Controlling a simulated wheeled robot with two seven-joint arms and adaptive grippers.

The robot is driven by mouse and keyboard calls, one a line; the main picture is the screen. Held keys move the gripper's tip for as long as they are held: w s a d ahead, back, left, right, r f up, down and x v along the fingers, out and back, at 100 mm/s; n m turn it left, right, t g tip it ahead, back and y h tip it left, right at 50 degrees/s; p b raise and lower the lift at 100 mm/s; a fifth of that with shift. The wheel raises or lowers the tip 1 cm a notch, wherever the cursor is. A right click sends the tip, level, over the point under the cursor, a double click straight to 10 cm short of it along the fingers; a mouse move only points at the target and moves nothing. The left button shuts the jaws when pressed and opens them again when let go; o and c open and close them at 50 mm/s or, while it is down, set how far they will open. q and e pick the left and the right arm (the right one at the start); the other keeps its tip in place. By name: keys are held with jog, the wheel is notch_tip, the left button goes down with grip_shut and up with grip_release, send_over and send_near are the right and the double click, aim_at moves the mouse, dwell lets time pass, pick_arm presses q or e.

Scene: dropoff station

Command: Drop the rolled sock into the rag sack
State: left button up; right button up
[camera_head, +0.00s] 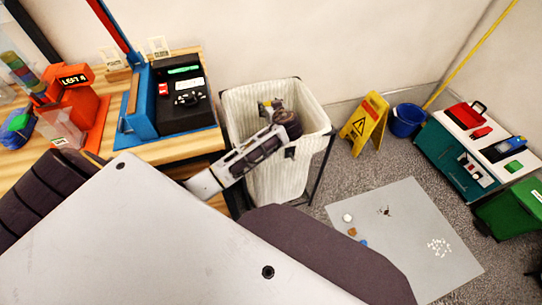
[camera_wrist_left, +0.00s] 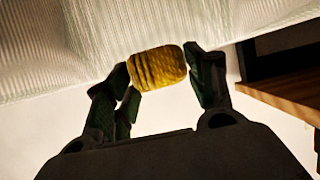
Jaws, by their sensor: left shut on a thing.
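The rolled sock (camera_wrist_left: 157,68) is yellow with dark stripes. In the left wrist view it sits between the two fingertips of my left gripper (camera_wrist_left: 163,75), which is shut on it. The rag sack (camera_head: 277,178) is a pale ribbed fabric bag hung in a dark frame, with its mouth open, in the middle of the head view. There my left gripper (camera_head: 268,106) is over the sack's mouth, and only a small yellow bit of the sock shows. The wrist hides part of the opening. My right gripper is not in view.
A wooden bench left of the sack holds a black case (camera_head: 186,98) and an orange device (camera_head: 75,100). Right of the sack stand a yellow floor sign (camera_head: 363,124), a blue bucket (camera_head: 406,120) and a teal cabinet (camera_head: 446,160). A grey mat (camera_head: 400,225) with small litter lies on the floor.

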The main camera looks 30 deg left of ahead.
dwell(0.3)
pick_arm(q)
jog(key=o, duration=1.1)
jog(key=shift+c, duration=0.2)
jog(key=v, duration=0.7)
jog(key=shift+s+d, duration=0.2)
dwell(0.4)
